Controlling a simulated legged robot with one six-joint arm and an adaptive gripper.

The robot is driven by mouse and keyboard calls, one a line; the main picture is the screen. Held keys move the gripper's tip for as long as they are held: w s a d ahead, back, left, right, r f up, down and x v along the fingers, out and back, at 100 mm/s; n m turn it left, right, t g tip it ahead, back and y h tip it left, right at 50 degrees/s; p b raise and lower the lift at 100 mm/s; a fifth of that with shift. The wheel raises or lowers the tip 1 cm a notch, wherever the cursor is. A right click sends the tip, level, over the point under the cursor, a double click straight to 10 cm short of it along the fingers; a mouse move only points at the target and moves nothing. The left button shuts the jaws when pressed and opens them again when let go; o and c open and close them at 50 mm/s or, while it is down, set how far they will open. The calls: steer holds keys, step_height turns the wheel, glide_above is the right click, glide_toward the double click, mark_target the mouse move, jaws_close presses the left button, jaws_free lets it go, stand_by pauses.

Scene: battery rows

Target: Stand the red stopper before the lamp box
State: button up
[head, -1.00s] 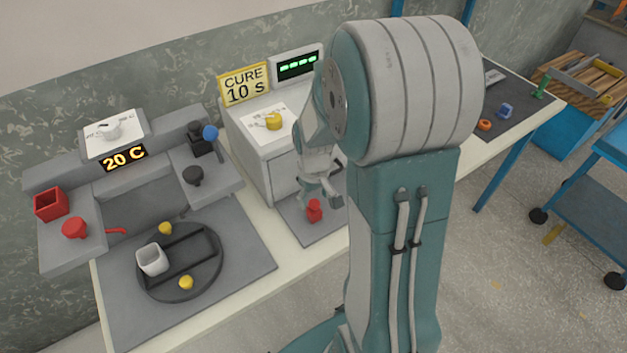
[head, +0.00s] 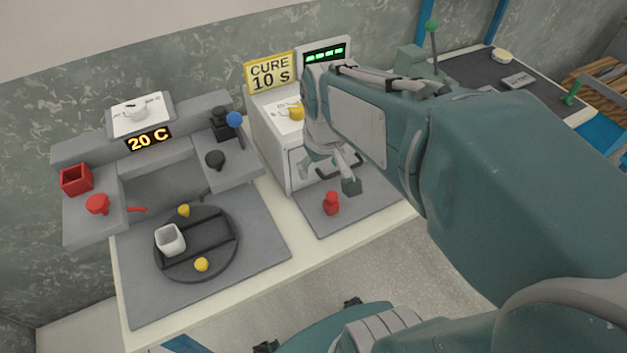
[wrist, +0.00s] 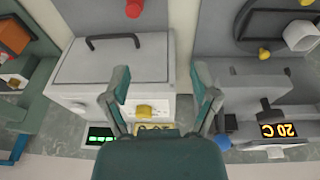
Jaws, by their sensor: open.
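The red stopper (head: 331,203) stands, seemingly upright, on the grey mat before the white-grey box, which I take for the lamp box (head: 276,150). In the wrist view the stopper (wrist: 134,8) shows at the top edge, in front of the box's dark-handled side (wrist: 112,60). My gripper (head: 333,177) is open and empty, above and just behind the stopper in the head view, near the box front. In the wrist view its two fingers (wrist: 161,82) are spread, apart from the stopper. The forearm hides part of the box's right side.
On the left, a grey stand with a 20 C display (head: 148,139) carries a red open box (head: 76,179) and a red knob-like piece (head: 97,204). A dark round tray (head: 160,262) holds a white cup (head: 170,240). The mat around the stopper is clear.

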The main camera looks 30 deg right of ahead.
steer(key=s+a+r+t, duration=0.3)
steer(key=s+a+r, duration=0.1)
steer(key=s, duration=0.4)
steer(key=shift+a, duration=0.45)
